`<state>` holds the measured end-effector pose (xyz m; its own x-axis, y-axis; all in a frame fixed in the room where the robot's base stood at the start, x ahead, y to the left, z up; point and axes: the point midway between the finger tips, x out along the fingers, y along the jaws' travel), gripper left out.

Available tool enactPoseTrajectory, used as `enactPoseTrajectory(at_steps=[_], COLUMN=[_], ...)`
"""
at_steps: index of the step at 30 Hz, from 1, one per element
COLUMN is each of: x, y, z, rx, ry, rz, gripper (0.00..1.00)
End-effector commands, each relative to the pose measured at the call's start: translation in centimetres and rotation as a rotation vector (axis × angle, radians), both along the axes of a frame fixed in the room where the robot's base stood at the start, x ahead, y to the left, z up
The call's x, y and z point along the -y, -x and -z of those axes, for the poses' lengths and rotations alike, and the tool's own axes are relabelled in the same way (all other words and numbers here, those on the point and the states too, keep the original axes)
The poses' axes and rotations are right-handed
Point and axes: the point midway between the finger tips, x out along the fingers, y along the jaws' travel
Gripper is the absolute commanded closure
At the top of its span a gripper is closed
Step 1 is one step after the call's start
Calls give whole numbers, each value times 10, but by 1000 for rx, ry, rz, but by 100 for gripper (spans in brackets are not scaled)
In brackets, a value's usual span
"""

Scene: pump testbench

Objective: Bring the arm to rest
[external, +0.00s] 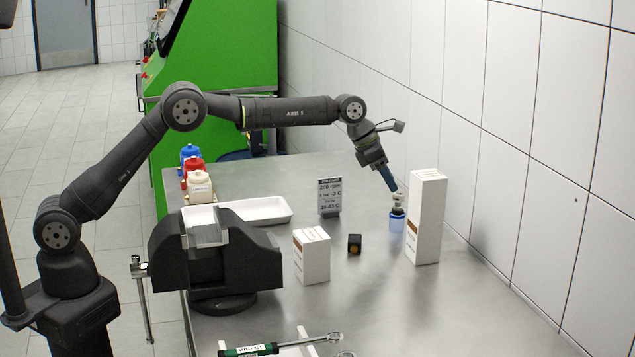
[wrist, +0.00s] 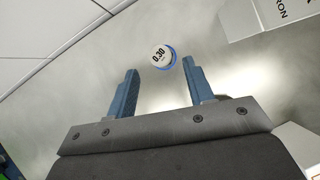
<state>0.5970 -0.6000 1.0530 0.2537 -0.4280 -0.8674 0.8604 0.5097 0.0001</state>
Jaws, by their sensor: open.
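My gripper (external: 388,178) is at the end of my outstretched arm, tilted downward over the far right part of the table. In the wrist view its two blue fingers (wrist: 158,85) are apart with nothing between them. A small bottle with a white cap and blue body (external: 397,220) stands upright on the table just below the fingertips. In the wrist view the bottle's white top (wrist: 162,56), marked 0.30, shows just beyond the fingertips. Whether a finger touches the cap cannot be told.
A tall white box (external: 427,217) stands close right of the bottle, near the tiled wall. A shorter white box (external: 312,256), a small black cube (external: 354,243), a grey sign (external: 330,196), a white tray (external: 254,211) and a black vise (external: 250,265) also stand on the table.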

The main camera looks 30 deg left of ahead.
Motion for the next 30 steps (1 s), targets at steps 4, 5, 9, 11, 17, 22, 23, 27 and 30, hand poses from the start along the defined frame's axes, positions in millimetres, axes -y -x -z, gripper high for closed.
enactPoseTrajectory(at_steps=[4,5,9,11,17,22,23,27,30], x=[12,14,24,28,34,33,33,33,33], y=[-7,-8,-13,-16,-20,-19,-19,-19,-19], z=[26,30,50,58,46,13,8,-15,-28], rx=[-2,-1,-2,-1,4,3,3,2,1], ry=[-2,-2,-2,-2,3,3,2,2,1], rz=[0,1,1,1,1,0,0,1,1], gripper=[52,52,52,52,52,52,52,52,52])
